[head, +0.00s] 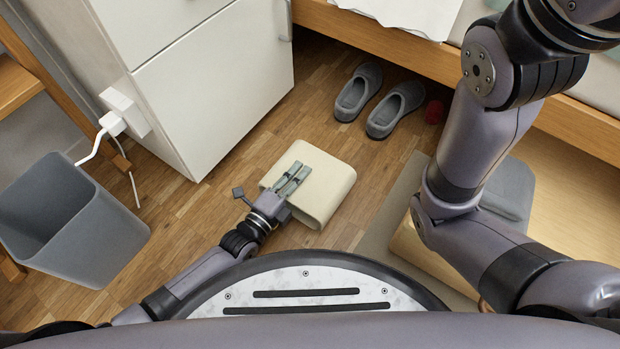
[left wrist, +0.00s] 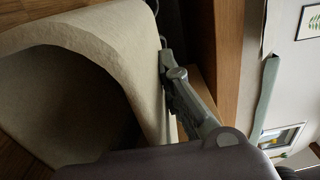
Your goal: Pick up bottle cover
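I cannot make out a bottle cover for certain. A beige hollow sleeve-like piece (head: 335,190) with rounded edges lies on the wooden floor in the head view. In the left wrist view the same beige piece (left wrist: 125,55) fills the left side, its dark open end facing the camera. My left gripper (head: 299,172) reaches over its top, with two grey fingers side by side and close together. The fingers (left wrist: 165,55) lie against its outer wall in the left wrist view. I cannot tell whether they grip it. My right gripper is outside both views.
A white cabinet (head: 215,85) stands behind to the left, and a grey bin (head: 75,225) at the far left. Grey slippers (head: 397,108) and a small red thing (head: 434,112) lie by the wooden bed frame (head: 400,40). Floor between cabinet and slippers is clear.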

